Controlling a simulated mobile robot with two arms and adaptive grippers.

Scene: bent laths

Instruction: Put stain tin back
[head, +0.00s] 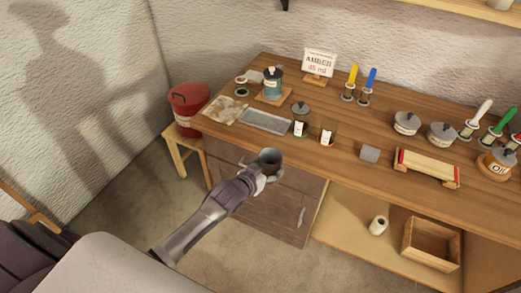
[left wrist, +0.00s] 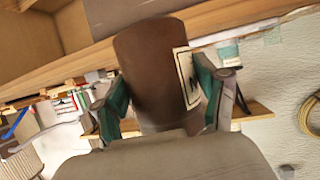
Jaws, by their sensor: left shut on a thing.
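A dark brown tin (head: 270,157) with an open top is held by my left gripper (head: 268,175), just in front of the bench's front edge, over the cabinet face in the head view. In the left wrist view the brown tin (left wrist: 150,65) sits between the two green-padded fingers, with part of a white label with a dark letter showing on its right side. The left gripper is shut on it. What is inside the tin cannot be told. My right gripper is not in view.
On the wooden bench stand a lidded small tin (head: 300,118), a small labelled jar (head: 327,136), a metal tray (head: 266,121), a teal pot (head: 272,84) and an AMBER sign (head: 319,62). A grey square (head: 370,154) and a red-ended roller block (head: 428,168) lie to the right. Bench is bare between them.

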